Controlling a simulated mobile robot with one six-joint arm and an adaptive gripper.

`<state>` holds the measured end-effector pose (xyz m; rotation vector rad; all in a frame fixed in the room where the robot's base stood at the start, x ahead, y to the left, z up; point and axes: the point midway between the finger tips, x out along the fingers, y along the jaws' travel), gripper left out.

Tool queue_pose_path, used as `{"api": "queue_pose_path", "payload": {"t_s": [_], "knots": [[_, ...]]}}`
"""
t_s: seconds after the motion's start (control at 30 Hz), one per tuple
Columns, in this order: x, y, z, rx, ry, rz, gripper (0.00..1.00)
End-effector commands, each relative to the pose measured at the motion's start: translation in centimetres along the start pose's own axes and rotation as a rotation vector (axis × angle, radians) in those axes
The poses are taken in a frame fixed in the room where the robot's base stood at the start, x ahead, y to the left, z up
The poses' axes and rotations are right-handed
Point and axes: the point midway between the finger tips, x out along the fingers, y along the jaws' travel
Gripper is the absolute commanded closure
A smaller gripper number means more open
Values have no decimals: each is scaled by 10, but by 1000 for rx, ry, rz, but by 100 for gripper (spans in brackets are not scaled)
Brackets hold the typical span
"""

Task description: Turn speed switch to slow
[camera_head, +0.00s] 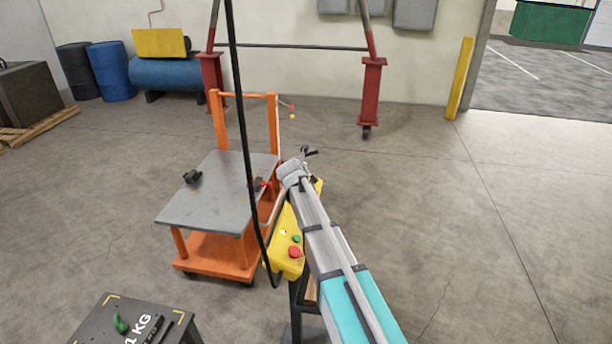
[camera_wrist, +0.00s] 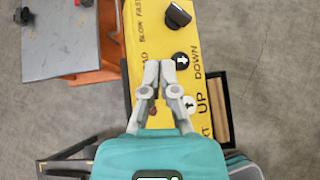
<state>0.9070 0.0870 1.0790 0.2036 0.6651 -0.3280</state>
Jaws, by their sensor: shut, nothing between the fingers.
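The yellow control box (camera_wrist: 158,40) runs up the middle of the wrist view and also shows in the head view (camera_head: 283,252), partly behind my arm. A black rotary knob (camera_wrist: 178,14) sits near its top edge in the wrist view, beside printed words that read like SLOW FAST. I cannot tell which word the knob points to. My gripper (camera_wrist: 160,66) is shut and empty, its fingertips over the yellow face below the knob and apart from it in the picture. A down-arrow button (camera_wrist: 181,61) and an up-arrow button (camera_wrist: 189,103) lie right of the fingers.
An orange cart with a grey top (camera_head: 215,195) stands left of the box. A black cable (camera_head: 240,110) hangs down to the box. A dark low table (camera_head: 135,322) is at the bottom left. Floor on the right is clear.

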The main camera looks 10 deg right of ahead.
Motion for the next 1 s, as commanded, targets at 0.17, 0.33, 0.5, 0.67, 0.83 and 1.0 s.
{"api": "queue_pose_path", "payload": {"t_s": [0.17,0.33,0.5,0.67,0.83,1.0], "knots": [[-23,4,6,-1,0,0,100],[-36,7,7,-1,0,0,100],[-42,9,8,0,0,-1,100],[-43,9,8,0,0,-1,100],[-43,9,8,0,0,-1,100],[-43,8,7,5,1,-2,100]]}}
